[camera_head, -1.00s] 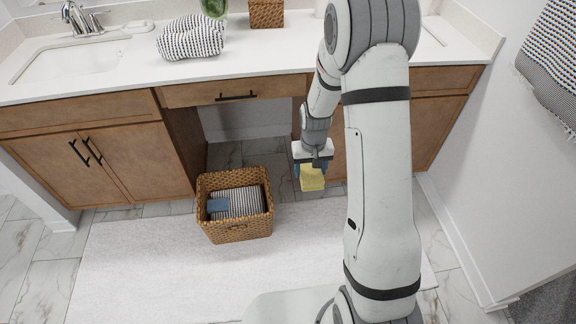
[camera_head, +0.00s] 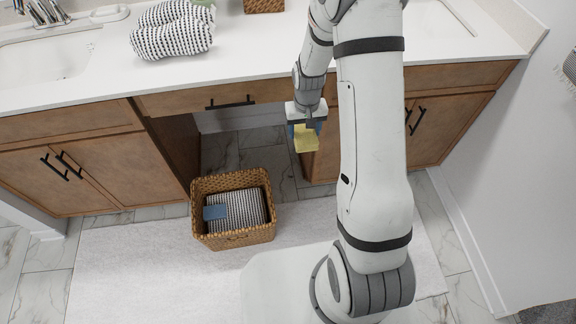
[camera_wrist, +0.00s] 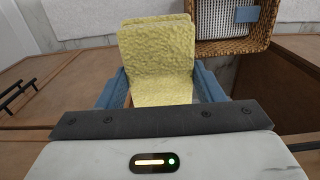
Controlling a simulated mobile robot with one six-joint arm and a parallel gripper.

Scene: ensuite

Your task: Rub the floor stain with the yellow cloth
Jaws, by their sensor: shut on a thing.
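The yellow cloth (camera_head: 305,141) hangs below my gripper (camera_head: 305,127) in the head view, in front of the wooden vanity. In the wrist view the yellow cloth (camera_wrist: 158,58) is a folded, textured pad between the blue fingers of my gripper (camera_wrist: 160,85). My gripper is shut on it and holds it above the floor, to the right of the wicker basket. No floor stain can be made out in either view; my arm and the basket hide parts of the floor.
A wicker basket (camera_head: 233,238) with a striped towel (camera_head: 236,209) and a blue item (camera_head: 216,212) stands on a white rug (camera_head: 150,262). The vanity (camera_head: 120,170) has a recess behind the basket. Marble-tile floor (camera_head: 45,270) shows around the rug.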

